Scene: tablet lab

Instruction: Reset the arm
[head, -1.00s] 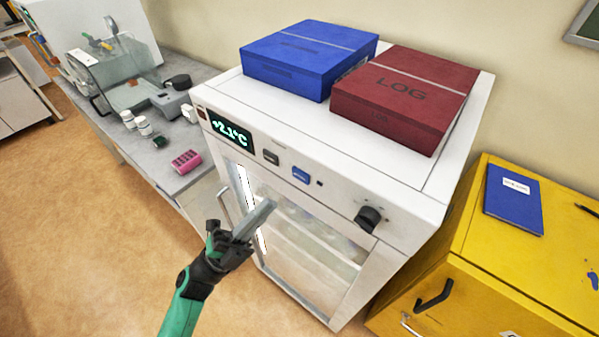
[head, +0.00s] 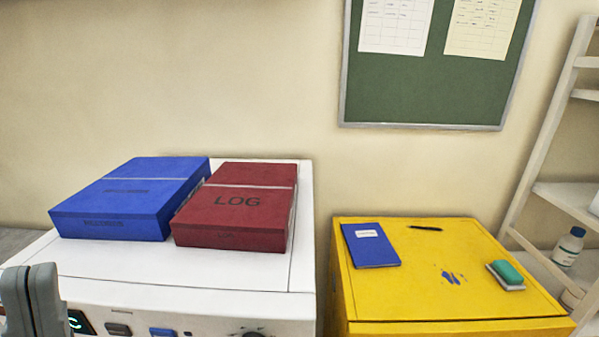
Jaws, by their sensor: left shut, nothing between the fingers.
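The rest of the left arm is out of the picture. My right gripper is not in view.
A white shelf (head: 540,150) stands far right.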

